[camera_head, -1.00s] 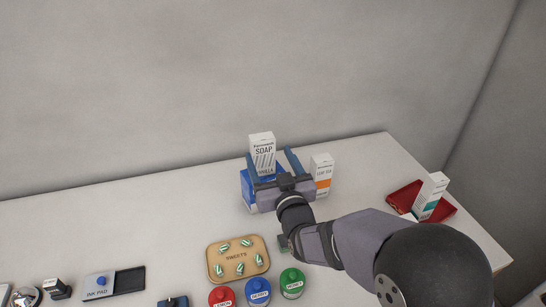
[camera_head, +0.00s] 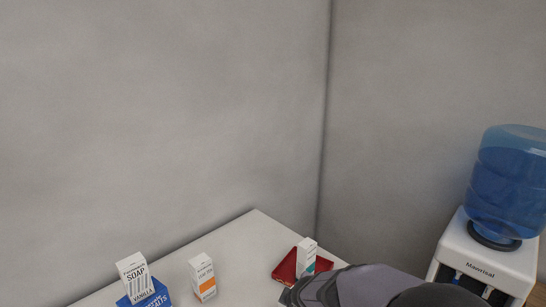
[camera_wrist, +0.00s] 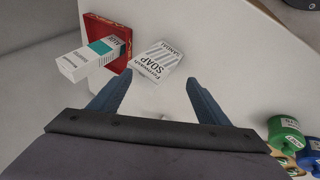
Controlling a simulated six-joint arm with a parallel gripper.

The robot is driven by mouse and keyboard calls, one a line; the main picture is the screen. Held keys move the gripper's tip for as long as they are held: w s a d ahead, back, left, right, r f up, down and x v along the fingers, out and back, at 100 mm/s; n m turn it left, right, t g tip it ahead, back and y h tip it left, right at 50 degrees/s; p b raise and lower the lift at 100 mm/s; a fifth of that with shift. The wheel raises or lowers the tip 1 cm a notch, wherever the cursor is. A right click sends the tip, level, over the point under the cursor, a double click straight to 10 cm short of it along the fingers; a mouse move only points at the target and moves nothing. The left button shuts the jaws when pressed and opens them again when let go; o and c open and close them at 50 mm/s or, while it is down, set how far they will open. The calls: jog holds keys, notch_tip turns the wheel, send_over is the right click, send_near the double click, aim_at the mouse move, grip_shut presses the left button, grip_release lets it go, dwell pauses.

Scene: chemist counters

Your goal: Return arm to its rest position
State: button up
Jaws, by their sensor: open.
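My gripper (camera_wrist: 155,84) shows in the wrist view with its two blue fingers spread and nothing held between them. A white box marked SOAP (camera_wrist: 153,62) shows beyond the fingertips. Left of it, a white box with a teal band (camera_wrist: 88,58) overlaps a red tray (camera_wrist: 117,22). In the head view, my arm (camera_head: 370,287) enters at the lower right, just in front of the red tray (camera_head: 284,269) and the teal-banded box (camera_head: 306,257). My fingers cannot be made out there.
A water dispenser (camera_head: 488,262) stands at the far right. Green (camera_wrist: 285,132) and blue (camera_wrist: 311,150) jars show in the wrist view.

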jog(key=s+d+f+m+g+b, duration=0.2)
jog(key=s+d+f+m+g, duration=0.25)
jog(key=s, duration=0.65)
jog(key=s+d+f+m+g+b, duration=0.25)
jog(key=s+d+m, duration=0.25)
jog(key=s+m, duration=0.45)
notch_tip(320, 180, down, 27)
jog(key=n+b, duration=0.1)
jog(key=b, duration=2.5)
jog(key=shift+s+d+t+h+b, duration=0.15)
jog(key=shift+s+t+h+b, duration=0.15)
jog(key=shift+s+h, duration=0.15)
jog(key=shift+r, duration=0.1)
